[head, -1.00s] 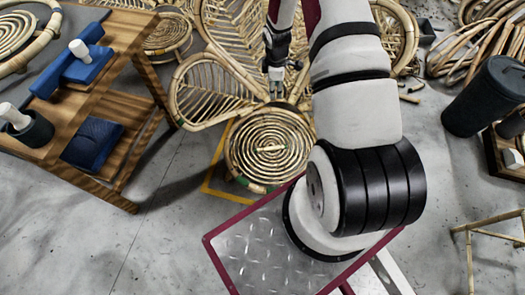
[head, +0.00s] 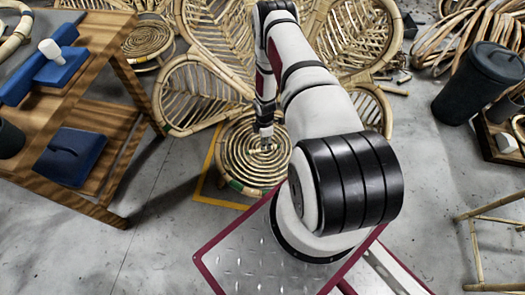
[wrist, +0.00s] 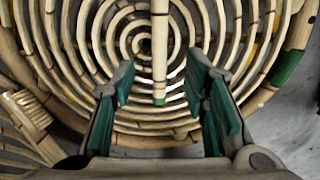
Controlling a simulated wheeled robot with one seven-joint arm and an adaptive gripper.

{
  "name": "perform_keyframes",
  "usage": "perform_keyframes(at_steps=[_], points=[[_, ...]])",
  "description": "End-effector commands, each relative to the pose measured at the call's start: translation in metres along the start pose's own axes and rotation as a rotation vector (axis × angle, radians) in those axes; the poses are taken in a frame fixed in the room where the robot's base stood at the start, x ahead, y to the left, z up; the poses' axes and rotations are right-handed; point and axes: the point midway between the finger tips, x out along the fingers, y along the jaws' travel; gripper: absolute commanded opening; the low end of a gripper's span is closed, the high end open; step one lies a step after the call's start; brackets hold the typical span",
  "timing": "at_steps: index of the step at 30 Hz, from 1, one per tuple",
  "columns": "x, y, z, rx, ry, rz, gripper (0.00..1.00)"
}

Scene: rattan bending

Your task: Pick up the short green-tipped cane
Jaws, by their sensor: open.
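The short cane (wrist: 160,50) is pale, with a green tip (wrist: 159,101) pointing toward my gripper in the wrist view. It lies over the round spiral rattan seat (head: 232,165), which also fills much of the wrist view (wrist: 70,60). My gripper (wrist: 160,78) is open, with teal-padded fingers to either side of the cane, apart from it. In the head view my gripper (head: 266,138) is low over the middle of the seat and hides most of the cane there. I cannot tell the exact height gap.
A wooden shelf (head: 110,100) with blue blocks stands at the left. Rattan chair backs (head: 205,95) fan out behind the seat. A dark tumbler (head: 478,85) and a cane frame (head: 490,220) stand at the right. Grey floor (head: 150,235) is clear at front left.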

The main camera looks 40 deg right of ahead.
Motion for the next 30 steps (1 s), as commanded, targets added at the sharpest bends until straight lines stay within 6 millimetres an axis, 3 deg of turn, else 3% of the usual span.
perform_keyframes(at_steps=[8, 18, 25, 26, 30], points=[[0.017, 0.0, 0.001, -0.001, 0.0, 0.0, 0.41], [0.061, 0.0, 0.002, 0.001, 0.0, -0.001, 0.41], [0.062, 0.0, 0.002, 0.0, -0.001, 0.0, 0.41], [0.062, 0.0, 0.002, 0.0, -0.001, 0.0, 0.39], [0.062, 0.0, 0.002, 0.0, -0.001, 0.0, 0.07]])
